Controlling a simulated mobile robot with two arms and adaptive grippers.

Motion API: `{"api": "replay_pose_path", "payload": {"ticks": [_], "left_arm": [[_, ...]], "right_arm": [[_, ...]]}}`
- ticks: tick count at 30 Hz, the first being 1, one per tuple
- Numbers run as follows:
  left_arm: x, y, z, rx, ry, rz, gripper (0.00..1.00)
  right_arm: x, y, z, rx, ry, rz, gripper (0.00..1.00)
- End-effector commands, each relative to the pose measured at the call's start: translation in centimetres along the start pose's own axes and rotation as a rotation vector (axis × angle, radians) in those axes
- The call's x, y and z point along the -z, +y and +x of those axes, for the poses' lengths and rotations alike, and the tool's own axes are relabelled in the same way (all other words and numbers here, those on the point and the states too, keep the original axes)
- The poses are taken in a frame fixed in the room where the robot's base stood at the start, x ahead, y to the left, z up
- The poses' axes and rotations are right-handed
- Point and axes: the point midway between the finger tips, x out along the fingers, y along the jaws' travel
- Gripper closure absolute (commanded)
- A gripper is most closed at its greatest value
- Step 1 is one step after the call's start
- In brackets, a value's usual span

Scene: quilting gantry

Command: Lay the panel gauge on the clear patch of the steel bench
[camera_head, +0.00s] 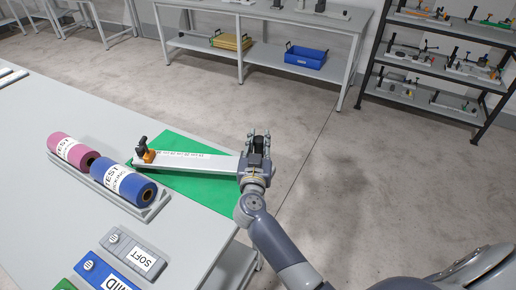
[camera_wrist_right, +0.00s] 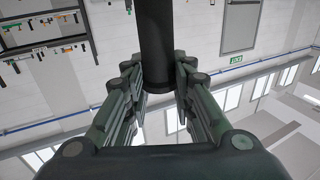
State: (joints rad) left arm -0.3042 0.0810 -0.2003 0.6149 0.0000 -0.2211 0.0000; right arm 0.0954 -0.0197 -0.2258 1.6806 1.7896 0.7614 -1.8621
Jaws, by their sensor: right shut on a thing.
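The panel gauge (camera_head: 190,163) is a long pale bar with printed markings. An orange block (camera_head: 149,156) with a black knob stands at its left end. The bar extends over a green patch (camera_head: 195,187) on the grey bench (camera_head: 100,110); I cannot tell whether it touches it. My right gripper (camera_head: 258,148) is at the bar's right end, by the bench's right edge. In the right wrist view the fingers (camera_wrist_right: 160,85) are shut on a black cylindrical handle (camera_wrist_right: 155,45). The gripper hides the bar's right end. My left gripper is not in view.
A pink roll (camera_head: 72,150) and a blue roll (camera_head: 125,184) lie in a grey rack (camera_head: 150,208) left of the green patch. Labelled blocks, one marked SOFT (camera_head: 132,257), lie nearer. A shelf table (camera_head: 262,50) and dark shelving (camera_head: 440,60) stand across open floor.

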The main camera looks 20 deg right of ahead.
Motion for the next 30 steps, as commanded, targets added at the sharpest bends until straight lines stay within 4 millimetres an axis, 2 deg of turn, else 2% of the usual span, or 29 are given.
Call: {"api": "replay_pose_path", "payload": {"ticks": [1, 4, 16, 17, 19, 30], "left_arm": [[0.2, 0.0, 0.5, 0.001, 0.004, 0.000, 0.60], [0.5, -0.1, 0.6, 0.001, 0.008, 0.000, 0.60], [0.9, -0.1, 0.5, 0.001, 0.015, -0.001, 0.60], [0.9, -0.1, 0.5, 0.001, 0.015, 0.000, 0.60], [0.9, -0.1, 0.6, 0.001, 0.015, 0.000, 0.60], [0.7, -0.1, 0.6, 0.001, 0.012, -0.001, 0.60]], "right_arm": [[-0.9, 0.0, 0.0, 0.001, 0.001, 0.003, 1.00], [-1.6, 0.0, 0.0, 0.001, 0.004, 0.004, 1.00], [-2.0, 0.0, 0.0, 0.001, 0.003, 0.006, 1.00], [-2.2, 0.0, 0.0, 0.000, 0.000, 0.001, 0.72], [-2.2, 0.0, 0.0, 0.000, 0.000, 0.001, 0.57], [-2.0, 0.0, 0.0, 0.000, 0.000, 0.000, 0.57]]}}
